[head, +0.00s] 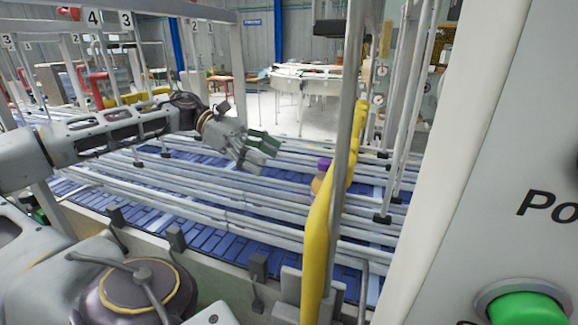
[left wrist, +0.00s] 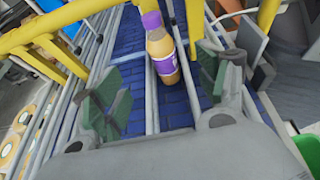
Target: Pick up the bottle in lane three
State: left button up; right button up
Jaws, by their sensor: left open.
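The bottle (left wrist: 163,53) has orange contents, a purple cap and a purple label. It stands on the blue conveyor between guide rails, beyond my left gripper's fingertips in the left wrist view. In the head view the bottle (head: 321,178) is partly hidden by a yellow bar and a grey post. My left gripper (head: 254,150) is open and empty, over the lanes to the left of the bottle. In the left wrist view the open fingers (left wrist: 163,95) are spread either side of the line to the bottle, not touching it. My right gripper is not in view.
Metal guide rails (head: 190,187) divide the blue conveyor (head: 205,225) into lanes. A yellow bar (head: 320,235) and a grey upright post (head: 347,120) stand close by the bottle. A panel with a green button (head: 525,308) fills the right. Numbered signs (head: 125,20) hang at upper left.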

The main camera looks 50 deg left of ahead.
aim_at(317, 182)
pick_arm(q)
jog(key=shift+p+x, duration=2.15)
jog(key=shift+x, duration=4.7)
jog(key=shift+a, duration=0.1)
jog(key=shift+c, duration=0.5)
jog(key=c, duration=1.2)
